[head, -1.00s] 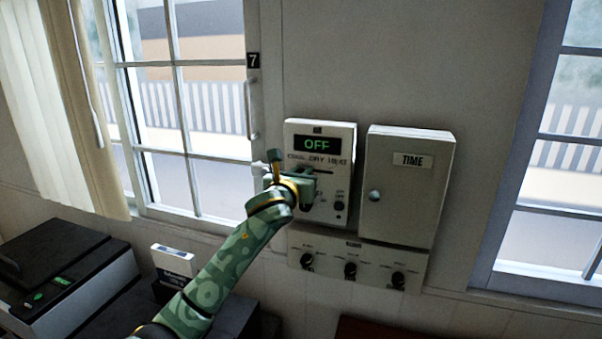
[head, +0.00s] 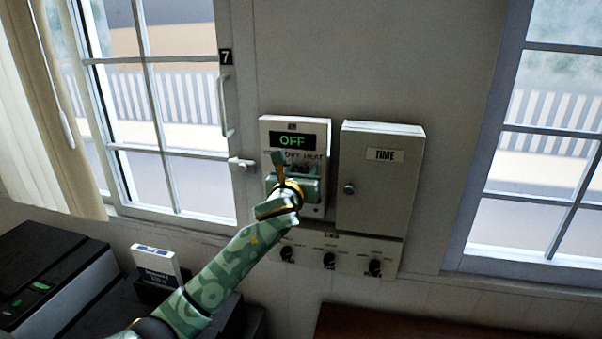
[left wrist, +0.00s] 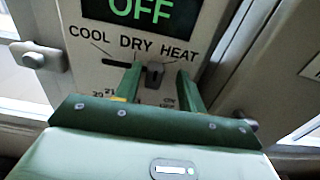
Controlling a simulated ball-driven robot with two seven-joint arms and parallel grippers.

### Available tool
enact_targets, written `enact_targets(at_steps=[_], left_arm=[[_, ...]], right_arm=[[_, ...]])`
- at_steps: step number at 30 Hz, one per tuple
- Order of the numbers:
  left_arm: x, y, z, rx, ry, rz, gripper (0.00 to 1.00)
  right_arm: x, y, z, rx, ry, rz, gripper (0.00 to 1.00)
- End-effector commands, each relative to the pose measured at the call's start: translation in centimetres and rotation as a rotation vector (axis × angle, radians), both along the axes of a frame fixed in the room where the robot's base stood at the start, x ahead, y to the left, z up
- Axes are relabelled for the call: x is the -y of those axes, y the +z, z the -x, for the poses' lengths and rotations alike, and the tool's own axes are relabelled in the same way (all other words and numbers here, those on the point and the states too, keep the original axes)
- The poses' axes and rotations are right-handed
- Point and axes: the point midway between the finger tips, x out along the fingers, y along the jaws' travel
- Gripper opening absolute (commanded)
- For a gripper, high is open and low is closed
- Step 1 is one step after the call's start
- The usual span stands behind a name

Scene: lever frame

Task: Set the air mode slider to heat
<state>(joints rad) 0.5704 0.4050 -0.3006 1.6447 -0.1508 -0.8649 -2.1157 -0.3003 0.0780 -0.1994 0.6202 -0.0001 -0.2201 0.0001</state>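The white air control panel (head: 319,138) hangs on the wall, with a green OFF display (head: 292,140). It also fills the top of the left wrist view. There, COOL, DRY and HEAT labels (left wrist: 137,42) run above a slot with a dark slider knob (left wrist: 154,73). The knob appears below and between DRY and HEAT; its exact stop is hard to tell. My left gripper (left wrist: 157,80) is open, one finger on each side of the knob, with visible gaps. In the head view my left gripper (head: 290,167) covers the slot. My right gripper is not in view.
A grey TIME box (head: 380,185) is close on the panel's right. A lower panel with several knobs (head: 330,258) is below. A window latch (head: 240,164) sticks out on the left. A printer (head: 55,275) and a small sign (head: 157,265) stand lower left.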

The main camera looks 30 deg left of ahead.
Motion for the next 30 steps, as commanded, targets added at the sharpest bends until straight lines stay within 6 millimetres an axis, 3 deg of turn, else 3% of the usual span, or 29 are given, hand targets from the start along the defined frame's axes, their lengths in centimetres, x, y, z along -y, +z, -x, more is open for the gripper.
enact_targets(at_steps=[7,15,21,30], left_arm=[[0.6,-0.2,2.5,0.0,-0.002,0.0,0.4],[2.4,-0.2,9.6,0.0,-0.003,-0.001,0.4],[3.5,-0.1,13.8,0.0,-0.003,0.0,0.4],[4.0,0.0,15.8,0.0,-0.002,-0.001,0.4]], right_arm=[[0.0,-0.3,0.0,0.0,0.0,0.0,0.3],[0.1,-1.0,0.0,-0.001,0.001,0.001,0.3],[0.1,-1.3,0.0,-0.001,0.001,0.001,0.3],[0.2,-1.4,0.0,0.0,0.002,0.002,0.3]])
